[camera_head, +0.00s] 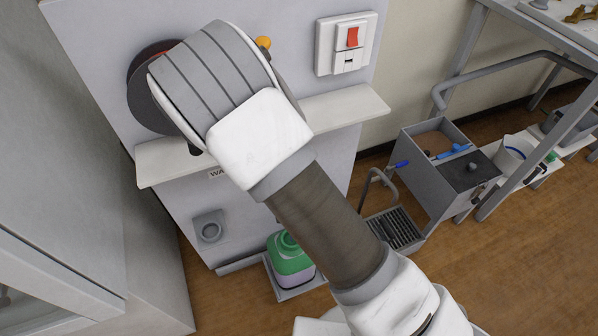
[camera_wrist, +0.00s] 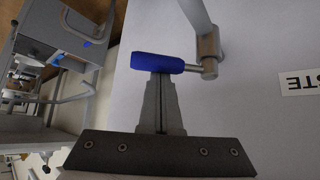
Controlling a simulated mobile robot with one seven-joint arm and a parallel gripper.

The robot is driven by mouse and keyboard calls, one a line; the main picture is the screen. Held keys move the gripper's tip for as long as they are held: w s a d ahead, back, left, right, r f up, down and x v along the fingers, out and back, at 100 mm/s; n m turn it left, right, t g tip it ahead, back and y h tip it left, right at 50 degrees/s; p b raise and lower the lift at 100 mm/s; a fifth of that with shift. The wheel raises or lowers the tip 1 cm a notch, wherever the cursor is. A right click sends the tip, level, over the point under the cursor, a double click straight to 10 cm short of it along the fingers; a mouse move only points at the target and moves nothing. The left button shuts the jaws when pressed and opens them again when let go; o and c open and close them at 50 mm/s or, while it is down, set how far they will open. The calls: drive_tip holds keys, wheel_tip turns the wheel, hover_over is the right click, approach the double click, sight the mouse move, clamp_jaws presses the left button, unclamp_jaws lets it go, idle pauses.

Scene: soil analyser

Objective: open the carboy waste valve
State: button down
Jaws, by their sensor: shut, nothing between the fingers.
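The waste valve's blue lever handle (camera_wrist: 157,63) lies roughly level across the wrist view, joined to a metal valve body (camera_wrist: 208,48) on a grey pipe. My gripper (camera_wrist: 160,78) is shut and empty. Its fingertips are at the lower side of the blue handle in that picture and seem to touch it or nearly so; the exact gap cannot be told. In the head view my arm hides the valve and my fingers. The carboy (camera_head: 291,262), green on top with a pale lower part, stands low by the panel.
A partly hidden waste label (camera_wrist: 300,82) is on the pale panel. A shelf ledge (camera_head: 345,105) and a red switch (camera_head: 352,37) are on the panel. A grey open box (camera_head: 435,180) and a drain grate (camera_head: 397,230) stand to the right. Wooden floor is clear at lower right.

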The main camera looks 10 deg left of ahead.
drive_tip(key=shift+s+a+p, duration=0.3)
drive_tip(key=shift+s+p, duration=0.3)
drive_tip(key=shift+s+a+p, duration=0.25)
drive_tip(key=shift+s+p, duration=0.3)
drive_tip(key=shift+s, duration=0.05)
drive_tip(key=shift+s+a, duration=0.1)
drive_tip(key=shift+r, duration=0.1)
